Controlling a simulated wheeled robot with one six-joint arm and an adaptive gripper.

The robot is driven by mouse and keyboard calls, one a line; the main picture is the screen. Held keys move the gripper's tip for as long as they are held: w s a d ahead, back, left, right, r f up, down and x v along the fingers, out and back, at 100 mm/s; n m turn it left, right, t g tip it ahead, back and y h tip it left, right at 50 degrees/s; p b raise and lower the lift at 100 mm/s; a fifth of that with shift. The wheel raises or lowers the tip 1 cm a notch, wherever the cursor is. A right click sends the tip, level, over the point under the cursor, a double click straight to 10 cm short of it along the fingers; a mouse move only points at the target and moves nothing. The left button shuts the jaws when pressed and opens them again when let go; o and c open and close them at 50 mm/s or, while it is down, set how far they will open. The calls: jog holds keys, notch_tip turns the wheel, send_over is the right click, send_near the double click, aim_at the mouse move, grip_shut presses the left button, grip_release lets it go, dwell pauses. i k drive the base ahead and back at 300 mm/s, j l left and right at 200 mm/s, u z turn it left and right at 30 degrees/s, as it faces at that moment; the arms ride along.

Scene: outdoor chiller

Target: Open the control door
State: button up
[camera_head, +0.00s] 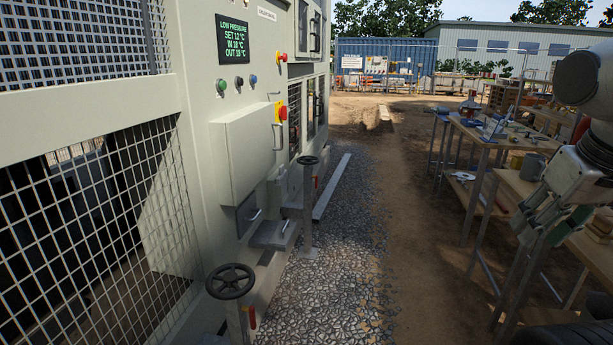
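The chiller's grey cabinet stands along the left side. A raised grey box with a flat front door (243,155) is on its panel, below the display, and looks closed. A metal bar handle (278,136) is at the door's right edge. My gripper (545,230) hangs at the right edge, in front of the workbenches and far from the door. Its fingers look spread, with nothing seen between them.
Black handwheels (230,281) on posts stand close in front of the cabinet, with another (308,160) farther back. A lower flap with a handle (274,233) juts out. Workbenches (520,184) with tools line the right. Gravel and dirt ground (355,250) between them is mostly clear.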

aim_at(250, 137)
jog(key=i+l+u, duration=0.25)
jog(key=i, duration=0.25)
jog(key=i+l+u, duration=0.25)
jog(key=i, duration=0.25)
jog(key=i+l+u, duration=0.5)
jog(key=u, duration=0.15)
jog(key=i+l+u, duration=0.15)
jog(key=l+u, duration=0.15)
jog(key=l, duration=0.2)
jog(key=i+l+u, duration=0.15)
jog(key=l+u, duration=0.2)
jog(key=i+l+u, duration=0.15)
jog(key=l, duration=0.45)
jog(key=k, duration=0.1)
